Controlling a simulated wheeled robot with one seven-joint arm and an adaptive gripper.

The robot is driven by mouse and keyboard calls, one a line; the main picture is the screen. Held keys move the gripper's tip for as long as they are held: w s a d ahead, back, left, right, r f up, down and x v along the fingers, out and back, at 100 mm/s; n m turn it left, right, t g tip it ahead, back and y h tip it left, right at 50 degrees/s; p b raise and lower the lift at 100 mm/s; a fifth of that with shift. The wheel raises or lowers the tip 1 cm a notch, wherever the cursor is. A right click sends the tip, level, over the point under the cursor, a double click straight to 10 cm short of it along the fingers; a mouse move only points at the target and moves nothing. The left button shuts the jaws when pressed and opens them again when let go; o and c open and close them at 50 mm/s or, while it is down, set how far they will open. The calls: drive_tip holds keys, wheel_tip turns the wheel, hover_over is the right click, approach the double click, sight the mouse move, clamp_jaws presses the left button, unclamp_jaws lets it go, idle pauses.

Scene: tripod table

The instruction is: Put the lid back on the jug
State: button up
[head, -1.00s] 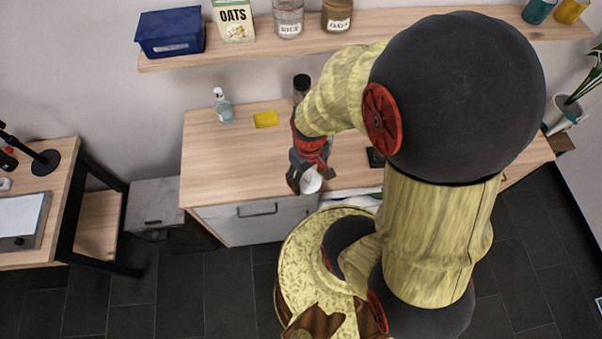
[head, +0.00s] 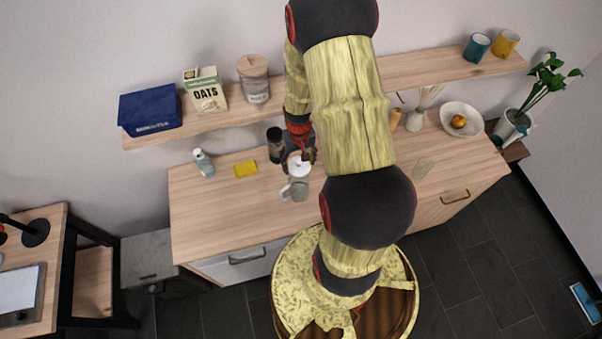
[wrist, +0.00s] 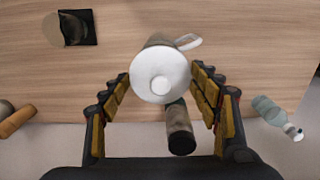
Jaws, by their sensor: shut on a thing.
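The white round lid (head: 299,168) with a small knob is between the fingers of my gripper (head: 300,158), which is shut on it. In the wrist view the lid (wrist: 150,88) faces the camera, with a finger on each side. The grey translucent jug (head: 299,190) stands on the counter, its handle to the left in the head view. In the wrist view the lid hides most of the jug; part of its body (wrist: 158,40) and its handle (wrist: 189,41) show beyond the lid. I cannot tell whether lid and jug touch.
A dark bottle (head: 275,145) stands close behind the jug. A shelf (head: 150,139) runs above the counter.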

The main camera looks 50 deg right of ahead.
drive_tip(key=shift+w+d, duration=0.1)
drive_tip(key=shift+f+b, duration=2.15)
drive_tip(key=shift+f, duration=1)
drive_tip(key=shift+f+b, duration=0.15)
drive_tip(key=shift+b, duration=0.25)
idle(0.4)
drive_tip(key=o, duration=1)
drive_tip(key=shift+o, duration=0.2)
drive_tip(key=o, duration=0.4)
